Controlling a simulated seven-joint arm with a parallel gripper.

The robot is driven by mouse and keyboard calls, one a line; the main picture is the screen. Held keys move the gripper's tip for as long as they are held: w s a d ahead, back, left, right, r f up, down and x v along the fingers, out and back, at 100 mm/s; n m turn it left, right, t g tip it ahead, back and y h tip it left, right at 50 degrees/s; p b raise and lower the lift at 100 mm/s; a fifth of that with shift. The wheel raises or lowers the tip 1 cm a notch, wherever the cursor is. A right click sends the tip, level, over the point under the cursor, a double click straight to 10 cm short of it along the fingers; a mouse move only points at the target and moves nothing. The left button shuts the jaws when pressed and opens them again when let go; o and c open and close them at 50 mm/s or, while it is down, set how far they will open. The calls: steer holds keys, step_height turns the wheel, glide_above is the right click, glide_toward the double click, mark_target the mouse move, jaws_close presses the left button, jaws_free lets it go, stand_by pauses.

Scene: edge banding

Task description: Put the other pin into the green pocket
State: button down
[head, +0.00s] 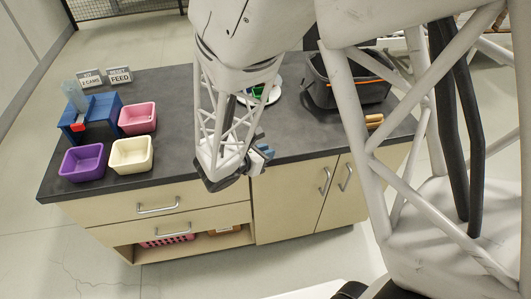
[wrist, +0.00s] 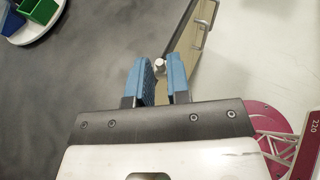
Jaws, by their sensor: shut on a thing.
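My gripper (head: 262,153) hangs over the front edge of the dark counter in the head view. In the wrist view its two blue fingers (wrist: 161,76) are shut on a small silvery pin (wrist: 159,65), whose rounded end shows between the fingertips. The green pocket (wrist: 40,11) is at the top left of the wrist view, on a white round tray (wrist: 24,36) beside a blue pocket (wrist: 11,22). The gripper is well apart from it. In the head view the green pocket (head: 256,92) is partly hidden behind my arm.
A dark bin (head: 345,92) stands right of the tray. Pink (head: 138,118), purple (head: 82,163) and cream (head: 131,155) bins and a blue stand (head: 90,111) are at the left. The counter between the cream bin and my arm is clear.

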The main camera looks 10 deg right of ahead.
steer(key=w+d+r+m+g, duration=0.1)
steer(key=w+r+m+g, duration=0.2)
steer(key=w, duration=0.8)
steer(key=w+d+r+m+g+h, duration=0.1)
steer(key=w+d+r+m+g, duration=0.1)
steer(key=w, duration=1)
steer(key=w+d+r+m+g, duration=0.2)
steer(key=w+r+m+g, duration=0.2)
steer(key=w, duration=0.8)
step_height(320, 180, up, 2)
steer(key=shift+d+r+g, duration=0.1)
steer(key=shift+d+g, duration=0.1)
steer(key=shift+g, duration=0.4)
steer(key=shift+w, duration=0.1)
steer(key=shift+f, duration=3)
steer(key=c, duration=1)
jaws_free()
